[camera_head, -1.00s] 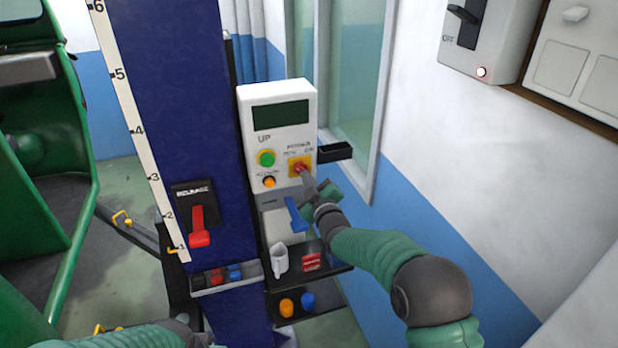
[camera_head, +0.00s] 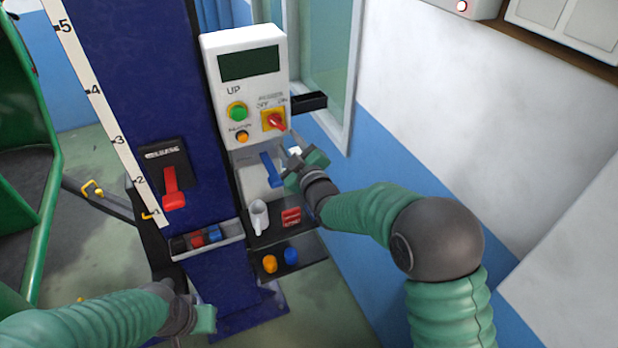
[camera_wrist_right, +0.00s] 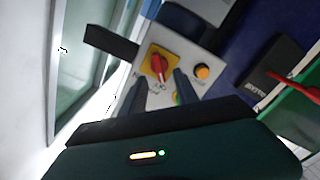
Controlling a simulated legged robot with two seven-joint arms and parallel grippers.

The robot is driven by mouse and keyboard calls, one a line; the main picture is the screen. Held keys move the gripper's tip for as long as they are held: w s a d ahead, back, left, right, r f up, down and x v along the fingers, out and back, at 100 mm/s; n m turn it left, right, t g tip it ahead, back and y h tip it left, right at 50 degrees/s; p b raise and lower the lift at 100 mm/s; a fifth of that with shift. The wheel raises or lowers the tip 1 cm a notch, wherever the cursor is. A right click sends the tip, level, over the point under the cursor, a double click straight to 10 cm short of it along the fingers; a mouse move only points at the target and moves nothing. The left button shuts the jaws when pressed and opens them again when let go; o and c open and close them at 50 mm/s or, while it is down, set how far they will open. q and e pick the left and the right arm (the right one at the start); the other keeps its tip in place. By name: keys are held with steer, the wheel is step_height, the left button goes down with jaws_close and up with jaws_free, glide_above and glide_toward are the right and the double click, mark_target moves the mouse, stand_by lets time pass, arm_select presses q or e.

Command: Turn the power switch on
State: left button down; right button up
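The power switch (camera_head: 274,120) is a red knob on a yellow plate, on the white control box (camera_head: 246,62). OFF is printed at its upper left and ON at its upper right. The knob looks slanted; its exact setting is hard to read. My right gripper (camera_head: 295,150) is just below and right of the knob, apparently apart from it. In the right wrist view its fingers (camera_wrist_right: 160,92) are spread and empty, and the knob (camera_wrist_right: 158,68) shows just beyond and between their tips. My left gripper (camera_head: 203,318) is low, away from the box; its fingers are unclear.
A green button (camera_head: 237,112) and an orange button (camera_head: 242,137) sit left of the switch. A black holder (camera_head: 310,102) juts out at right.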

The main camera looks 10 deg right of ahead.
steer(key=b+v, duration=0.3)
steer(key=v, duration=0.9)
steer(key=shift+s, duration=0.25)
stand_by(0.3)
steer(key=shift+f, duration=0.1)
steer(key=shift+a+b, duration=0.15)
steer(key=shift+b, duration=0.15)
